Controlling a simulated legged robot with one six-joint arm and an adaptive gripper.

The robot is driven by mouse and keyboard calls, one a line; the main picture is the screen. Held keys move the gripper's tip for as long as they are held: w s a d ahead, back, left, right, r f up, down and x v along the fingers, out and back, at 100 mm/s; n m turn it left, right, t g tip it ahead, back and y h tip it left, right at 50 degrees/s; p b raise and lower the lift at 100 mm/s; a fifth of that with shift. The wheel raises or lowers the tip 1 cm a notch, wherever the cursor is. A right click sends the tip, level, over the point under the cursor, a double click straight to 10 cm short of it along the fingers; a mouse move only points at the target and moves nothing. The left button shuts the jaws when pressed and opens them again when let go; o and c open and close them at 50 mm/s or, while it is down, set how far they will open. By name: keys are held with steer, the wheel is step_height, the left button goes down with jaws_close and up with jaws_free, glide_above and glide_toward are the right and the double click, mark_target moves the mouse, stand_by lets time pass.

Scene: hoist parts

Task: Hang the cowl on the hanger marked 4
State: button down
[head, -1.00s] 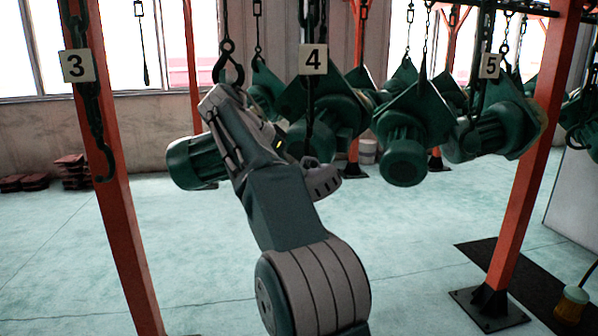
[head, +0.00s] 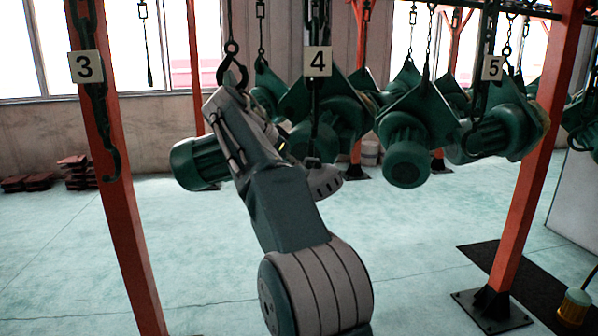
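The plate marked 4 (head: 318,61) hangs in front of a dark hanger (head: 315,105) that runs down from the top beam. The hanger's lower end is hard to make out against the green motors behind it. My arm rises from the bottom centre and leans up and left. A pale grey curved part with dark slots (head: 325,182) shows at the arm's right side, below the 4 hanger. It may be the cowl, but I cannot tell for sure, nor whether I hold it. My gripper's fingers cannot be made out; the arm hides that area.
The plate marked 3 (head: 86,67) and its hook (head: 110,165) are at left by an orange post (head: 128,230). The plate marked 5 (head: 492,67) is at right. Several green motors (head: 405,150) hang behind. The pale floor (head: 420,260) is clear between the posts.

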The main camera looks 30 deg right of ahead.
steer(key=shift+d, duration=0.2)
steer(key=shift+d+f, duration=0.35)
stand_by(0.5)
steer(key=c, duration=0.7)
jaws_free()
steer(key=shift+f, duration=0.1)
